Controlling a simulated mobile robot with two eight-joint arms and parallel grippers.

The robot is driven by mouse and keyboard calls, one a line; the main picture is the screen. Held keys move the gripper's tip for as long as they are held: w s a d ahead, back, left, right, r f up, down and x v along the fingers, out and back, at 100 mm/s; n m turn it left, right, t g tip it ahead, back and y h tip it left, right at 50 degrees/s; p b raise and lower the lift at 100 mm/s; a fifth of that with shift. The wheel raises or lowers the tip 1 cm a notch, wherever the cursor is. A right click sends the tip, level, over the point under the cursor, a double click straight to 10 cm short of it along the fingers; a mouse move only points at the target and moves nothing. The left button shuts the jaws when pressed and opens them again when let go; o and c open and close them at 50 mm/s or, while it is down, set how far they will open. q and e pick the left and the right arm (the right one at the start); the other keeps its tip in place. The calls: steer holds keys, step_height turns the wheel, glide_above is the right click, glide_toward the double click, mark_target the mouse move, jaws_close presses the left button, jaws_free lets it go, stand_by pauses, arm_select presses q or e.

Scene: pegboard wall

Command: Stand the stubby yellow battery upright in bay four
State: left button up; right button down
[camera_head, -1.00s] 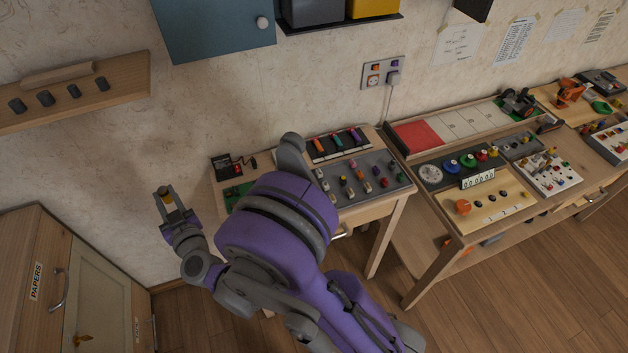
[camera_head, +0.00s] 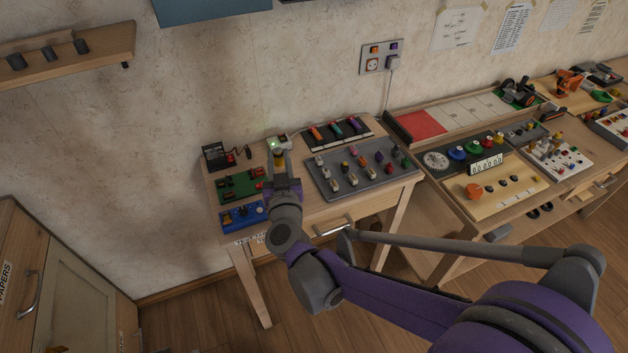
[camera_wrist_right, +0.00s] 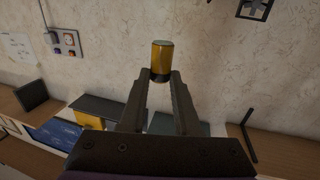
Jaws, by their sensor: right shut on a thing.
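The stubby yellow battery (camera_wrist_right: 161,58) has a dark lower band and a greyish top. In the right wrist view it stands out between the fingertips of my right gripper (camera_wrist_right: 160,82), which is shut on its lower end. In the head view the right gripper (camera_head: 280,166) is over the left part of the small table, with the yellow battery (camera_head: 279,156) at its tip. Just behind it is a small white unit (camera_head: 277,143) with a green light. I cannot tell whether they touch. No bay number is readable. My left gripper is not in view.
A black rack (camera_head: 352,143) with several coloured cylinders and a grey tray (camera_head: 325,184) of several small parts are to the right. A green board (camera_head: 232,187), a blue block (camera_head: 235,220) and a black box (camera_head: 213,156) are to the left.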

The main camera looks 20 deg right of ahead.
arm_select(q)
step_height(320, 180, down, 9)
steer(key=b, duration=0.6)
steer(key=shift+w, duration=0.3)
arm_select(e)
steer(key=shift+y, duration=0.3)
steer(key=f, duration=0.3)
steer(key=a+f, duration=0.1)
steer(key=f, duration=0.6)
steer(key=shift+w+a+f, duration=0.15)
steer(key=shift+w+a, duration=0.05)
steer(key=shift+f, duration=0.1)
steer(key=c, duration=1.1)
jaws_free()
steer(key=shift+f, duration=0.15)
steer(key=o, duration=0.5)
